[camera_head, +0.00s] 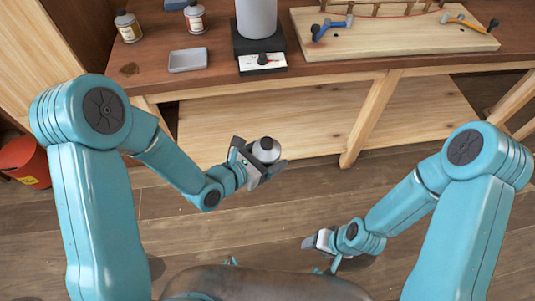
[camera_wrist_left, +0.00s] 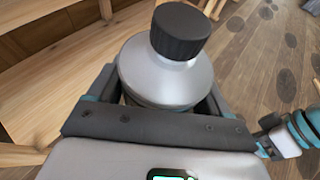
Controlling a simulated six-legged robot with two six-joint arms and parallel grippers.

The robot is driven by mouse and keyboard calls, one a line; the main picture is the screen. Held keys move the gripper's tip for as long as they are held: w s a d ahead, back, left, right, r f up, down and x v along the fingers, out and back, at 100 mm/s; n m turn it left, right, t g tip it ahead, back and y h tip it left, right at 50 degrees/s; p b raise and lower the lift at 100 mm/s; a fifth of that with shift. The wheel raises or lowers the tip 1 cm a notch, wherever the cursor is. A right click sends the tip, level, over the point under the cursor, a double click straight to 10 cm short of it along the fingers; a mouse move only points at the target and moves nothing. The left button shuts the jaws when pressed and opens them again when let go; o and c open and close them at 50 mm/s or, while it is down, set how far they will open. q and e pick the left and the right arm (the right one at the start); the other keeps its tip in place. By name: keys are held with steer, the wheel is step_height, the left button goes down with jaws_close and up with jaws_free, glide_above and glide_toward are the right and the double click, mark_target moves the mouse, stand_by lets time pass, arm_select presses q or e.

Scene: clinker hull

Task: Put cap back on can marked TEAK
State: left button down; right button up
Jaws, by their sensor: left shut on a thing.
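My left gripper (camera_head: 258,163) is shut on a silver-grey can (camera_head: 264,150), held in front of the bench. The can fills the middle of the left wrist view (camera_wrist_left: 165,82), between the two fingers. A ribbed black cap (camera_wrist_left: 180,30) sits on its top there. No marking is readable on the can's visible side. Two small cans stand at the back left of the bench: one with a pale label (camera_head: 128,27) and one with a red-and-white label (camera_head: 195,18). Their label words are too small to read. My right gripper (camera_head: 318,240) is low over the floor, with nothing visible in it.
A shallow grey tray (camera_head: 188,61) lies near the bench's front edge. A black stand with a dial (camera_head: 262,62) carries a grey cylinder (camera_head: 257,18). A wooden board with clamps (camera_head: 400,42) lies to the right. A lower shelf (camera_head: 270,120) is empty. A red bucket (camera_head: 27,162) is at left.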

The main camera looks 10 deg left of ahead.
arm_select(q)
steer(key=shift+w, duration=0.1)
steer(key=shift+w+a+r, duration=0.1)
steer(key=shift+a+r, duration=0.1)
steer(key=w+a+r+n+t+y, duration=0.1)
steer(key=w+a+r+n+y, duration=0.2)
steer(key=a, duration=0.4)
steer(key=w+a+r+n+t+y, duration=0.2)
steer(key=w+a+r+n+y, duration=0.2)
steer(key=a, duration=0.3)
steer(key=shift+a+r+n+y, duration=0.4)
steer(key=shift+r+n+y, duration=0.1)
steer(key=shift+y, duration=0.3)
arm_select(e)
steer(key=c, duration=0.4)
steer(key=shift+w, duration=0.1)
